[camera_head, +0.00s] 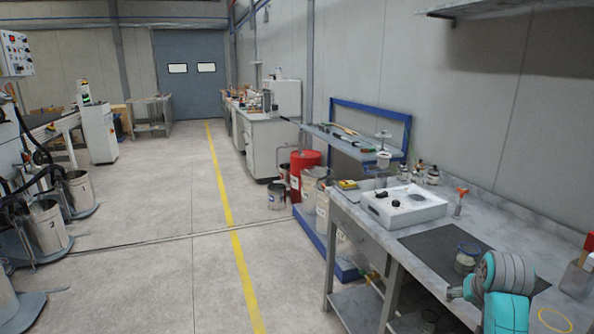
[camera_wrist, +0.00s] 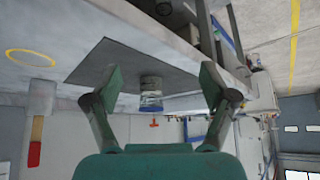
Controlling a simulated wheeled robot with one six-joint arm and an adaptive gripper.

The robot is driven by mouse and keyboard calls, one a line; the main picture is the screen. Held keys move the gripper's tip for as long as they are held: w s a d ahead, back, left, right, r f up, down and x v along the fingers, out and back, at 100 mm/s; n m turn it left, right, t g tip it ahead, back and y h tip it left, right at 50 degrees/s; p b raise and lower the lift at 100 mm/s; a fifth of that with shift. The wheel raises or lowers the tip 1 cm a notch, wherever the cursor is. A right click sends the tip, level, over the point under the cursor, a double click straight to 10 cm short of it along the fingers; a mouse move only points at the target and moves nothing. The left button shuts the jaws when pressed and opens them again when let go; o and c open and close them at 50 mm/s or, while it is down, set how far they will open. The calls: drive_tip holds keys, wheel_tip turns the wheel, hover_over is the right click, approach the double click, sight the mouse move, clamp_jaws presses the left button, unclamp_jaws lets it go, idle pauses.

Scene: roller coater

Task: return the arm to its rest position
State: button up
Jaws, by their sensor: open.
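My arm (camera_head: 508,282) shows teal at the lower right of the head view, over the near part of the workbench (camera_head: 385,238). My gripper (camera_wrist: 160,80) shows in the wrist view with its two green fingers wide apart and nothing held between them.
A white box (camera_head: 405,206) and an orange-handled tool (camera_head: 459,200) are farther along the bench. Small bottles (camera_head: 425,174) stand behind. A yellow ring (camera_head: 554,319) marks the near bench top. A wall shelf (camera_head: 480,8) is overhead.

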drive_tip(key=s+a+f+t, duration=0.1)
drive_tip(key=s+a+f, duration=0.1)
drive_tip(key=f, duration=0.3)
drive_tip(key=s+a+f, duration=0.2)
drive_tip(key=a+f, duration=0.1)
drive_tip(key=f, duration=0.3)
drive_tip(key=s+a+f+n+t, duration=0.1)
drive_tip(key=s+a+f+t, duration=0.1)
drive_tip(key=s+a+f, duration=0.45)
drive_tip(key=s+a+f+n+t, duration=0.1)
drive_tip(key=s+a+f, duration=0.3)
drive_tip(key=s+f, duration=0.55)
drive_tip(key=s+a+r+n+t+y, duration=0.1)
drive_tip(key=s+a+r, duration=0.2)
drive_tip(key=s, duration=0.7)
drive_tip(key=s+a+r+n+t, duration=0.1)
drive_tip(key=s+a+r+t, duration=0.15)
drive_tip(key=s, duration=0.75)
drive_tip(key=s+a+r+t+y, duration=0.1)
drive_tip(key=s+a+r, duration=0.1)
drive_tip(key=s+r, duration=0.9)
drive_tip(key=shift+s+a+r+n+y, duration=0.3)
drive_tip(key=shift+s+a, duration=0.1)
drive_tip(key=shift+s, duration=0.5)
